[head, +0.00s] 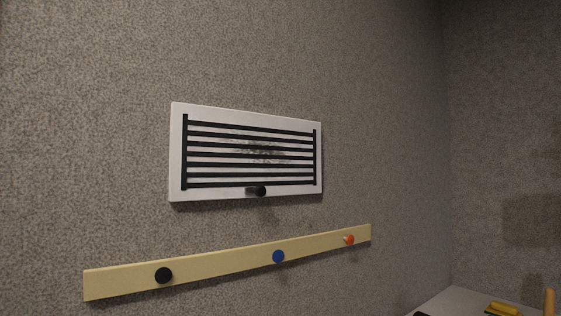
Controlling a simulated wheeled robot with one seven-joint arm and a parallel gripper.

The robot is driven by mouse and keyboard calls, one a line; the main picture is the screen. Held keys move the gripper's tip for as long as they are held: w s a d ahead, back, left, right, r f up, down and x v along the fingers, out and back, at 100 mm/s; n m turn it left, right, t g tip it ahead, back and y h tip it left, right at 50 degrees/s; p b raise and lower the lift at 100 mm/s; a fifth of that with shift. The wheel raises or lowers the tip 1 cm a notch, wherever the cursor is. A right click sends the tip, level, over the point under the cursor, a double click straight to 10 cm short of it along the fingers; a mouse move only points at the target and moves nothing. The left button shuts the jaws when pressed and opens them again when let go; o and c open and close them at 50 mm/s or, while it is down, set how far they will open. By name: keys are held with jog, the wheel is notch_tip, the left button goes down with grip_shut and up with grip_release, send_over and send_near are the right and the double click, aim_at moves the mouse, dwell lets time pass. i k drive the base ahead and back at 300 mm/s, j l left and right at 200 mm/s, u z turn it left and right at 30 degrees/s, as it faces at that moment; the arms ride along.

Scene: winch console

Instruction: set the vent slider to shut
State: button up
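The vent (177,150) is a white rectangular plate with black horizontal slats, fixed to the wall in the middle of the head view. White shows between the slats, with a dark smudged patch near the centre. I see no labels marking open or shut. My gripper is not in this view.
Below the vent, a pale wooden rail (220,267) carries a black peg (164,275), a blue peg (278,257) and an orange peg (349,239). At the lower right, a grey surface (455,302) holds a yellow object (503,309). The wall around the vent is clear.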

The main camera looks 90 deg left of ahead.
aim_at(261, 191)
jog(key=u, duration=3.9)
